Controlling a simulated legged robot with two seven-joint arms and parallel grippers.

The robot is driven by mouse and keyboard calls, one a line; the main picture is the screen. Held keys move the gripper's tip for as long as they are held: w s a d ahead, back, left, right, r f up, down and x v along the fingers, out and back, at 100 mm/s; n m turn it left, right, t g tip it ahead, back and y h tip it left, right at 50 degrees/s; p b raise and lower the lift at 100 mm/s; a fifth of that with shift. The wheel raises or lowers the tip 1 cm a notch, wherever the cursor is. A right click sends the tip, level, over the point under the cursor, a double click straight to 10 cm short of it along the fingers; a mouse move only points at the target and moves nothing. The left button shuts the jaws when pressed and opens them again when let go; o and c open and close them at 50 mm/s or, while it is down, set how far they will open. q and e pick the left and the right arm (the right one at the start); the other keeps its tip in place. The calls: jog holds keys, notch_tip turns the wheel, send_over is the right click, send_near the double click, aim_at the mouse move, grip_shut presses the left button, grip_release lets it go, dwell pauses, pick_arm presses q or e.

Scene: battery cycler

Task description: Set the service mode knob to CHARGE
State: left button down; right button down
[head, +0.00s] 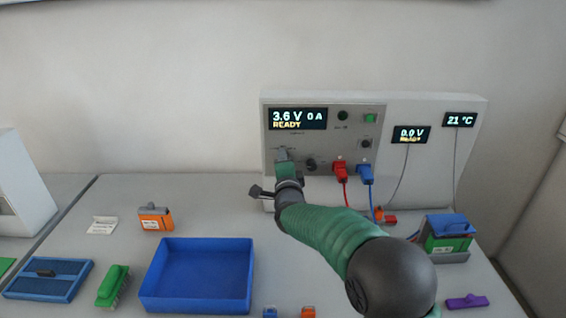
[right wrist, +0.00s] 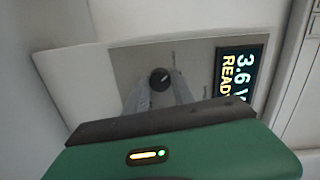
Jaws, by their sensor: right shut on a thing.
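The cycler panel (head: 375,142) is on the grey-white unit at the back of the table. My right gripper (head: 282,152) is at the panel's lower left, below the main display (head: 298,119), and covers the knob there in the head view. In the right wrist view a dark round knob (right wrist: 159,79) with a light mark toward the upper right sits between the two fingertips of the right gripper (right wrist: 160,88), which is shut on it. The knob's labels are too small to read. The display reads 3.6 V, 0 A, READY. My left gripper is out of view.
Another dark knob (head: 311,164) is just right of the gripper. A red plug (head: 340,169) and a blue plug (head: 365,172) with cables are further right. A blue tray (head: 198,306) and an orange battery (head: 155,218) stand on the table's left half.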

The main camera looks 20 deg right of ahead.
jog(key=c, duration=1.2)
grip_release()
jog(key=shift+f, duration=0.3)
jog(key=shift+c, duration=0.2)
jog(key=shift+o, duration=0.8)
jog(key=shift+r, duration=0.1)
jog(key=b+v, duration=0.1)
jog(key=v, duration=1.5)
jog(key=shift+s, duration=0.35)
jog(key=shift+a, duration=0.15)
